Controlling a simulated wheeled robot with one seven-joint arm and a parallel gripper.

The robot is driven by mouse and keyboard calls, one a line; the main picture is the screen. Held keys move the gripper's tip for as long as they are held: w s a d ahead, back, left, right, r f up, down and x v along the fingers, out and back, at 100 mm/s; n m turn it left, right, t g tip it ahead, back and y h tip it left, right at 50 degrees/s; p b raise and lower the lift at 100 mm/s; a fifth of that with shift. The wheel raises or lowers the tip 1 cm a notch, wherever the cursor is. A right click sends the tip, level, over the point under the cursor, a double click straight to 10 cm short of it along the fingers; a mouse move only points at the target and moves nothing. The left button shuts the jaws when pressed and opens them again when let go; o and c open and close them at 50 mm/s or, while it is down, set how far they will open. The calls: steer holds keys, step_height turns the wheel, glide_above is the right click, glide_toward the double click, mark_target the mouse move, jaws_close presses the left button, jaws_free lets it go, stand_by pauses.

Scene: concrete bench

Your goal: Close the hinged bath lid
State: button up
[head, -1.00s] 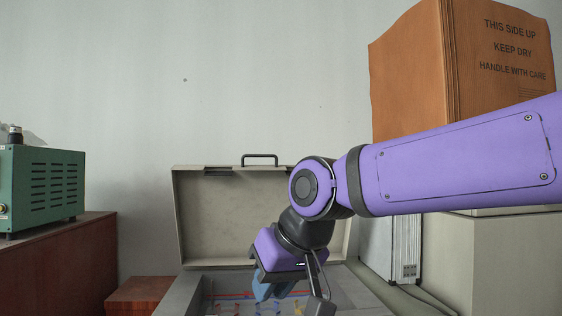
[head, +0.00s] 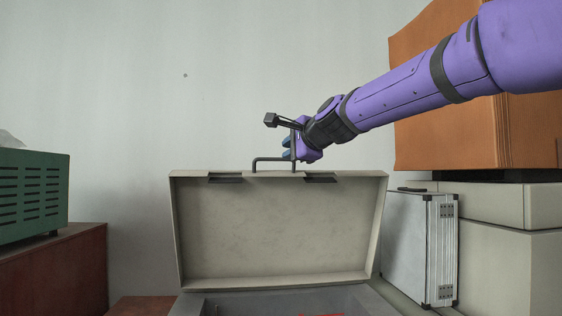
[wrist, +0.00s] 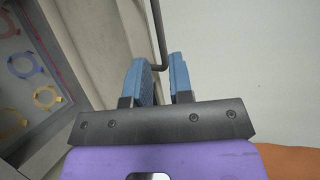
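The hinged bath lid (head: 275,228) is a beige case lid standing upright and open at the back of its grey base (head: 260,303). A dark bar handle (head: 268,159) sticks up from its top edge. My gripper (head: 287,148) is at the right end of the handle, at the lid's top. In the wrist view my gripper (wrist: 160,78) has its two blue fingers apart, with the handle (wrist: 158,30) running down toward the gap between them. I cannot tell whether either finger touches it. The lid also shows in the wrist view (wrist: 105,40).
A silver case (head: 412,245) stands right of the lid, near a large orange carton (head: 440,125). A green vented unit (head: 30,195) sits on a brown cabinet (head: 55,265) at left. Coloured rings (wrist: 22,65) show inside the base. Space above the base looks clear.

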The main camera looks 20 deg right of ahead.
mark_target(274, 159)
steer(key=x, duration=0.9)
steer(key=shift+a, duration=0.1)
jaws_close()
